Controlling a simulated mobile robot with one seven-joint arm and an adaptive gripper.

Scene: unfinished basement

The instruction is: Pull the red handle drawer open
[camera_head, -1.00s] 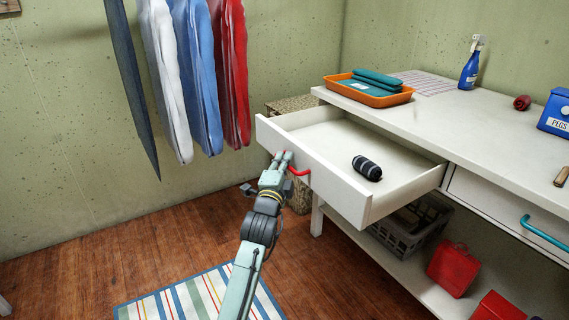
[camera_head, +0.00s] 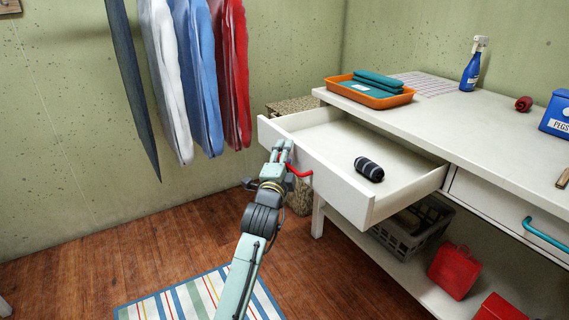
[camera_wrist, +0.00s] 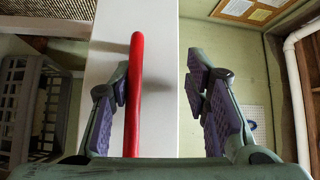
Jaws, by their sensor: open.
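The white drawer with the red handle stands pulled out from the white table; its front panel (camera_head: 335,180) faces my arm. The red handle (camera_head: 299,171) sits on that panel and also shows in the wrist view (camera_wrist: 136,95). A dark rolled item (camera_head: 368,169) lies inside the drawer. My gripper (camera_head: 282,150) is at the drawer front, at the handle's left end. In the wrist view my gripper's fingers (camera_wrist: 160,92) are spread apart. The red handle lies between them, close beside the left finger; whether they touch I cannot tell.
The white tabletop (camera_head: 450,125) holds an orange tray (camera_head: 372,97), a blue spray bottle (camera_head: 471,68) and a blue pegs box (camera_head: 556,114). A second drawer has a blue handle (camera_head: 545,235). A grey crate (camera_head: 408,240) and red box (camera_head: 454,270) sit below. Clothes hang at left.

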